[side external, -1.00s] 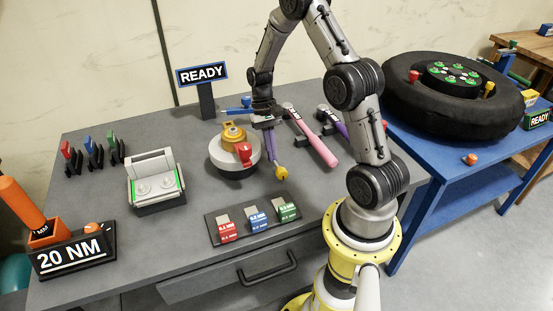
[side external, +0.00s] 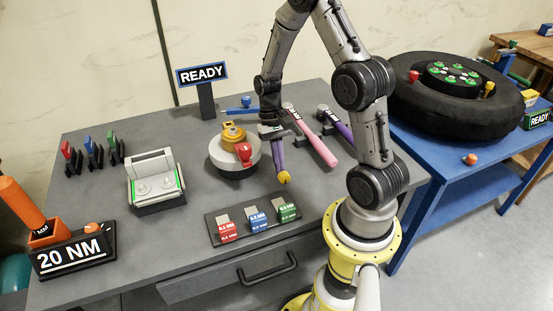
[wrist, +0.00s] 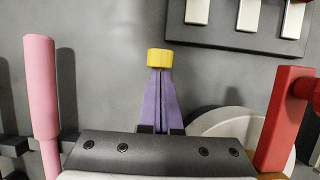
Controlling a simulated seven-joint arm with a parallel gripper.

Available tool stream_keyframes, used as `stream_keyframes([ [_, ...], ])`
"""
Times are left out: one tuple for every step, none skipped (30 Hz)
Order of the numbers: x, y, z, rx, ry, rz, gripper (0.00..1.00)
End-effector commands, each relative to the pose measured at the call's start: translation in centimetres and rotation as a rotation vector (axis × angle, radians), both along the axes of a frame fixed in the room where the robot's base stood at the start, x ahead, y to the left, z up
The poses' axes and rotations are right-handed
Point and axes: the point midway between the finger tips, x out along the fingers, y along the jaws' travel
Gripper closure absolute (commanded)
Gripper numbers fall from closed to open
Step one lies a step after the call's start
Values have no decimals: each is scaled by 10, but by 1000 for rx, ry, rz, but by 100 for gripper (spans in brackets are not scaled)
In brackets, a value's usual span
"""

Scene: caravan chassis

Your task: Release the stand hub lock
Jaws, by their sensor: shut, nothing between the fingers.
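The round stand (side external: 231,168) has a pale grey base and a brass-coloured hub (side external: 232,134) on the bench. A red lever (side external: 243,153), apparently the hub lock, is on its right front; it also shows large at the right of the wrist view (wrist: 283,118). The stand's pale disc (wrist: 218,122) is partly hidden by my gripper body. My gripper (side external: 284,177) has purple fingers with yellow tips, which show together in the wrist view (wrist: 160,58). It is shut and empty, to the right of the stand and apart from the red lever.
A pink-handled tool (side external: 314,139) lies close on the right, with a purple-handled one (side external: 337,124) beyond. A tray of red, blue and green blocks (side external: 212,226) is in front. A READY sign (side external: 202,74) stands behind. A grey fixture (side external: 155,182) is at left.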

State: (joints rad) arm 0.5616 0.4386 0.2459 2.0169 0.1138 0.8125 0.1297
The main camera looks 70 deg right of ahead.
Motion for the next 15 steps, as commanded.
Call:
stream_keyframes([
  [-3,3,0,2,3,0,100],
  [-3,3,0,2,3,0,100],
  [-3,3,0,2,3,0,100],
  [-3,3,0,3,4,0,100],
  [-3,3,0,3,4,-1,100],
  [-3,3,-1,3,5,-1,100],
  [-3,3,-1,3,5,-1,100],
  [-3,3,-1,4,6,-1,100],
  [-3,3,-1,4,6,-1,100],
  [-3,3,-1,4,6,-1,100],
  [-3,2,-1,4,6,-1,100],
  [-1,1,-1,4,6,-1,100],
  [0,0,-1,4,6,-1,100],
  [2,-2,-1,4,6,-1,100],
  [5,-6,-1,3,4,-1,100],
])
